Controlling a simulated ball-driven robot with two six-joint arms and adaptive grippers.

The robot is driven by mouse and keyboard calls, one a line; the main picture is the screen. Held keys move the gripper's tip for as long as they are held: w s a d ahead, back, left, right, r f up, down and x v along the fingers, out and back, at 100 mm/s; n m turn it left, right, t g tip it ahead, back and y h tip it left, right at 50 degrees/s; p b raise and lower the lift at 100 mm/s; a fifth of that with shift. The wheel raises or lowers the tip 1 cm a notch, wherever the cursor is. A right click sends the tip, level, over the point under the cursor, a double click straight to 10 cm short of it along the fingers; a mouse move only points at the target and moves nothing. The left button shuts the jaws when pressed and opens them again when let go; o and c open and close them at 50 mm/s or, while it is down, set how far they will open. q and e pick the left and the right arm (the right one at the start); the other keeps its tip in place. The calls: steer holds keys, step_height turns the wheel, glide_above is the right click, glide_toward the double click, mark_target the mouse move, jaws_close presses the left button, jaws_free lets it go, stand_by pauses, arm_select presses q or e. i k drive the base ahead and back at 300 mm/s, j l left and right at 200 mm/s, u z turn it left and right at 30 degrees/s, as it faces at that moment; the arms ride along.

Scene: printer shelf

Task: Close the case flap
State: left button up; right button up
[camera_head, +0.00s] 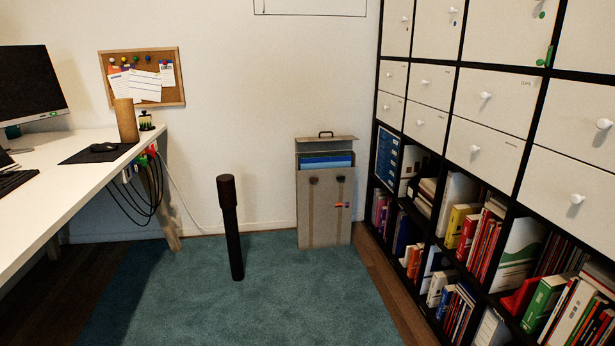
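A tall grey-beige case (324,215) stands upright on the carpet against the back wall, left of the shelf unit. Its flap (325,145) is up at the top, with a dark handle (326,134) on it. Below the flap the case's mouth is open, and blue contents (326,161) show inside. Two dark clasps and straps are on the case's front, with a small coloured label at the right. Neither of my grippers is in view.
A white desk (60,185) with a monitor (30,85) is at left. Shelves with books and drawers (490,100) line the right. The carpet before the case is clear.

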mark_target(340, 142)
steer(key=i+j, duration=0.1)
steer(key=i, duration=0.45)
steer(key=i+j+z, duration=0.15)
steer(key=i, duration=0.45)
